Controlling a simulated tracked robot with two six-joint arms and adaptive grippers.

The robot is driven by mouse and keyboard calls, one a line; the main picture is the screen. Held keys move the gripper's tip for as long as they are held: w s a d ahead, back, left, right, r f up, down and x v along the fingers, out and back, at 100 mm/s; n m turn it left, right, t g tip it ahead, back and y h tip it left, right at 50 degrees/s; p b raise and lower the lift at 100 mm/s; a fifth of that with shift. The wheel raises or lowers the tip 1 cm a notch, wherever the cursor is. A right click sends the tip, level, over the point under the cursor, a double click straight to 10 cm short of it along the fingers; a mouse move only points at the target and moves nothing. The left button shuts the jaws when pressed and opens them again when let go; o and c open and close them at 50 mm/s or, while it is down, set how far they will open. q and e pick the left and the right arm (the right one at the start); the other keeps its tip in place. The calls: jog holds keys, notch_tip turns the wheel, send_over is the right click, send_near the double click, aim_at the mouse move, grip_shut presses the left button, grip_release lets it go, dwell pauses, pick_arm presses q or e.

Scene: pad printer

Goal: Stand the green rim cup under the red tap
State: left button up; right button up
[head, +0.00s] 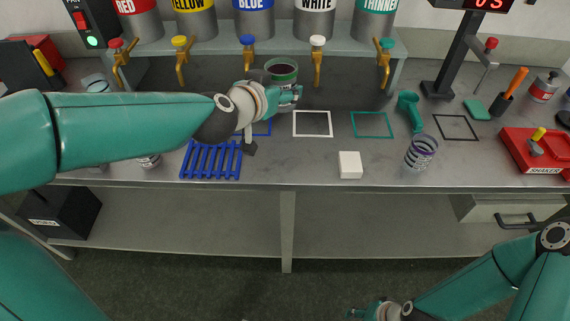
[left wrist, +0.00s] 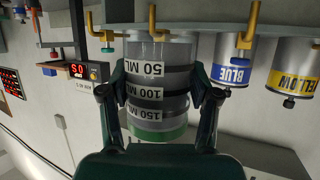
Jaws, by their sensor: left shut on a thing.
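The green rim cup (head: 281,77) is clear with dark bands and a green rim. My left gripper (head: 290,95) is shut on it, its fingers on both sides. In the head view the cup is between the blue tap (head: 247,52) and the white tap (head: 317,55). I cannot tell whether its base touches the bench. In the left wrist view the cup (left wrist: 158,85) shows its ML labels between the fingers (left wrist: 158,95). The red tap (head: 118,55) is farther left, with my left arm in front of the bench below it. My right gripper (head: 368,312) is low at the bottom; its fingers are unclear.
The yellow tap (head: 181,55) stands between the red and blue taps. A blue rack (head: 208,160), a white block (head: 350,165) and a purple-rimmed cup (head: 421,152) occupy the front bench. A clear vessel (head: 97,83) shows behind my left arm. The white square outline (head: 312,124) is empty.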

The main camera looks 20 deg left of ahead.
pick_arm(q)
jog(key=b, duration=1)
send_over(281, 163)
notch_tip(281, 163, down, 15)
jog(key=shift+r, duration=0.1)
jog(key=shift+f+b, duration=0.85)
jog(key=shift+f, duration=1.65)
jog(key=o, duration=1.2)
jog(key=shift+f, duration=0.15)
jog(key=shift+b+v, duration=0.65)
jog(key=shift+v, duration=7.75)
